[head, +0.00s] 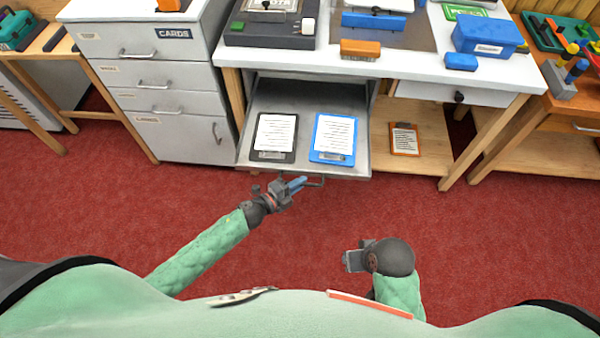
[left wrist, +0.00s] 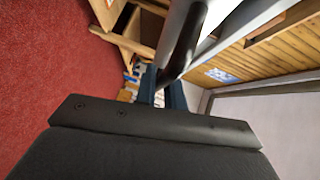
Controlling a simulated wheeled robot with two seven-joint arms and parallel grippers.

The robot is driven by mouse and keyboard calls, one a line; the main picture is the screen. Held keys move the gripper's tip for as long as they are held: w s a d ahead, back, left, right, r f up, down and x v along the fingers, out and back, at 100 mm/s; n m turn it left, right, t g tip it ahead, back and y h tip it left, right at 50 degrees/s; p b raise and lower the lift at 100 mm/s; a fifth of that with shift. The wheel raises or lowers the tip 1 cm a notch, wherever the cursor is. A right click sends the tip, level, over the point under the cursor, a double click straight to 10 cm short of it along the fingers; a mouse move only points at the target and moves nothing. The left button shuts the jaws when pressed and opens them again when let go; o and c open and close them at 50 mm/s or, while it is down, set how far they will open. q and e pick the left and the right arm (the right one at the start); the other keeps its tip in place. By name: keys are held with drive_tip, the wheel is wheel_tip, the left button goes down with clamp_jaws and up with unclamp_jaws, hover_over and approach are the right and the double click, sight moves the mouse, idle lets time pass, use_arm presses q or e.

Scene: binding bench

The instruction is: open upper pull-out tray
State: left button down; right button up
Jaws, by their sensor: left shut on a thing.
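The grey pull-out tray (head: 300,97) stands well out from under the white bench top. A black clipboard (head: 259,152) and a blue clipboard (head: 319,152) lie on it. My left gripper (head: 298,184) is shut on the tray's bar handle (head: 316,183) at the front edge. In the left wrist view the dark handle bar (left wrist: 186,42) passes between the blue fingers of my left gripper (left wrist: 162,88). My right gripper (head: 352,261) hangs over the red floor, apart from the bench; its fingers are too unclear to judge.
A grey drawer cabinet (head: 185,130) marked CARDS stands left of the tray. An orange clipboard (head: 404,139) lies on a low wooden shelf to the right. A white drawer (head: 440,94) is above that shelf. The red floor (head: 480,240) before the bench is clear.

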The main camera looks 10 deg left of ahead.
use_arm(q)
drive_tip(key=shift+s, duration=0.35)
drive_tip(key=c, duration=1.5)
unclamp_jaws()
